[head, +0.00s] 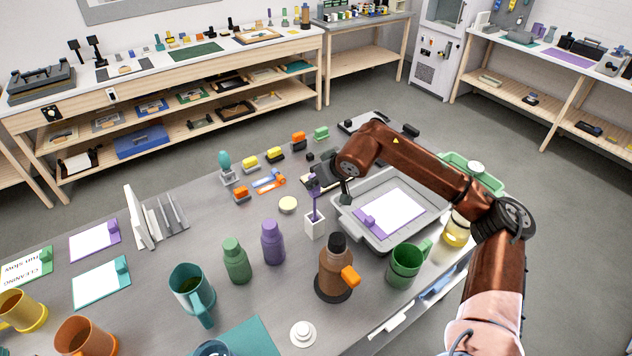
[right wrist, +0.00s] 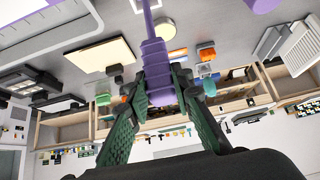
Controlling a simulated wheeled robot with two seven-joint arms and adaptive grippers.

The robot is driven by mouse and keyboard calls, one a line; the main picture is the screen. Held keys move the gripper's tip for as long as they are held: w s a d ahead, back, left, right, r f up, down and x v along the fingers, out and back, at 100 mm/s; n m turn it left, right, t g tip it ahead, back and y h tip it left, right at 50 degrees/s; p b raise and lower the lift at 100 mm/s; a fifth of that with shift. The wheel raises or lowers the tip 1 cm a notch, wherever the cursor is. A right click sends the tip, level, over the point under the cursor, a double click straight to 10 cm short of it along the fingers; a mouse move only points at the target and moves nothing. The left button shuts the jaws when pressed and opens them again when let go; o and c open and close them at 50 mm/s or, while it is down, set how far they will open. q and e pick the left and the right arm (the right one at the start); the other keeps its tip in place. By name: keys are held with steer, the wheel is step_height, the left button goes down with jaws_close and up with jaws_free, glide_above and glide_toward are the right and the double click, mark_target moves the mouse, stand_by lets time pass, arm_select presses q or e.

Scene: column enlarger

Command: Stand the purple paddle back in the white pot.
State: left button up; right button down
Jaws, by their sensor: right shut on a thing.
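The purple paddle (head: 314,204) is upright, held by my right gripper (head: 316,184) near the middle of the table. The fingers are shut on its handle, which also shows between the fingertips in the right wrist view (right wrist: 155,62). The white pot (head: 314,226) stands directly below the gripper. The paddle's lower end is at the pot's mouth in the head view; I cannot tell how deep it reaches inside. My left gripper is not in view.
A grey tray (head: 344,216) with a white sheet and purple clip is just right of the pot. A purple bottle (head: 272,242), green bottle (head: 236,261) and brown bottle (head: 334,270) stand in front. A pale round tin (head: 288,205) lies close to its left.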

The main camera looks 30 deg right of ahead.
mark_target(317, 188)
steer(key=shift+f+b, duration=1.05)
steer(key=shift+f, duration=0.5)
steer(key=c, duration=1.6)
jaws_free()
steer(key=shift+p+v, duration=1.55)
steer(key=shift+v, duration=2.5)
steer(key=v, duration=1.2)
